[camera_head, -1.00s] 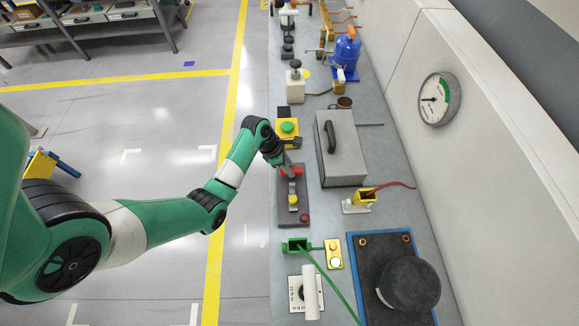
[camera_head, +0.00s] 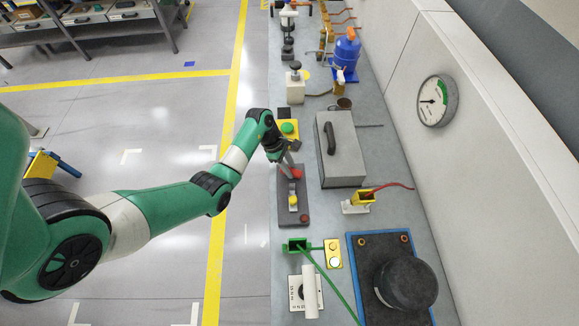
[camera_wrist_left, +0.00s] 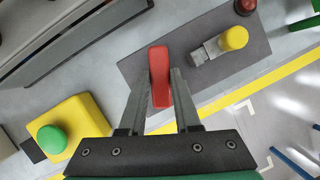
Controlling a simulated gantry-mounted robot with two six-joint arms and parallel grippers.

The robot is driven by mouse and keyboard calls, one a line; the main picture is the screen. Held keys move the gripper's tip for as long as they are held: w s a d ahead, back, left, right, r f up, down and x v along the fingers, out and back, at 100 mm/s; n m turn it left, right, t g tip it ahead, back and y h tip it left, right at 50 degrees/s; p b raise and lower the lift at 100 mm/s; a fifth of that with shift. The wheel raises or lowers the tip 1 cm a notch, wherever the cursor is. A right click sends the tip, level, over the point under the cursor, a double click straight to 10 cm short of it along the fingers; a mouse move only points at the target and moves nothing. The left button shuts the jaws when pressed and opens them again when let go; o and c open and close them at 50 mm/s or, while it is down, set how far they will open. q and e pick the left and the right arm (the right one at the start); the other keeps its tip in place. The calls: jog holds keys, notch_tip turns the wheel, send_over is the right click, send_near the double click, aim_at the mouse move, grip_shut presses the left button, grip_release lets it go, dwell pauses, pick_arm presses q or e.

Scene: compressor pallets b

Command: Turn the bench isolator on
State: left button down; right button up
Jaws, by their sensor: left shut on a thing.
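The bench isolator appears to be the dark grey plate (camera_head: 283,211) on the bench; it also shows in the wrist view (camera_wrist_left: 262,57). On it are a red handle (camera_head: 297,173), a grey metal lever with a yellow knob (camera_head: 293,200) and a small dark red button (camera_head: 304,218). My left gripper (camera_head: 288,168) is at the plate's far end. In the wrist view my left gripper (camera_wrist_left: 162,76) has its two fingers on either side of the red handle (camera_wrist_left: 160,72), shut on it. The yellow knob (camera_wrist_left: 235,38) stands apart from the fingers. My right gripper is not in view.
A yellow box with a green button (camera_head: 288,128) stands just beyond the plate. A grey lidded case (camera_head: 342,160) lies to its right. Open floor lies left of the bench.

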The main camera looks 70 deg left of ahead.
pick_arm(q)
jog(key=m+b, duration=0.1)
jog(key=m, duration=0.1)
jog(key=shift+w+m+g+h, duration=0.1)
jog(key=shift+m+g+h, duration=0.3)
jog(key=m+b, duration=0.1)
jog(key=m+g+b, duration=0.1)
jog(key=m, duration=0.1)
jog(key=shift+w+a+f+m+h, duration=0.1)
jog(key=shift+f+m+h, duration=0.05)
jog(key=shift+m+h, duration=0.15)
jog(key=m+g+b, duration=0.1)
jog(key=m+b, duration=0.2)
jog(key=shift+w+g, duration=0.1)
jog(key=shift+g, duration=0.2)
jog(key=shift+m+g+b, duration=0.4)
jog(key=shift+m+b, duration=0.8)
jog(key=shift+b, duration=0.2)
jog(key=c, duration=0.6)
grip_release()
